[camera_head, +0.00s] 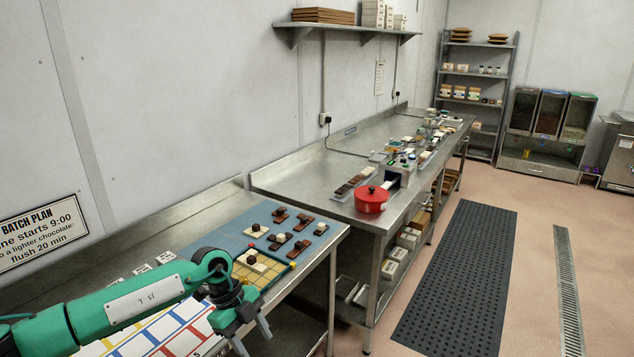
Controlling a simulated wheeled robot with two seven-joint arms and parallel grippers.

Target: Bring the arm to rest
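My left arm comes in from the left, green with dark joints. My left gripper (252,339) hangs at the front edge of the near steel table (333,240), fingers pointing down. Its two grey fingers are apart, with nothing visible between them. The lower tip is close to the bottom of the picture. My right arm and gripper are not in view.
A blue mat (232,231) carries several brown and cream chocolate pieces. Beside it lie a yellow gridded board (276,272) and a coloured chart (160,333), partly behind my arm. A red pot (371,200) stands on the farther bench. A black floor mat (455,290) lies right.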

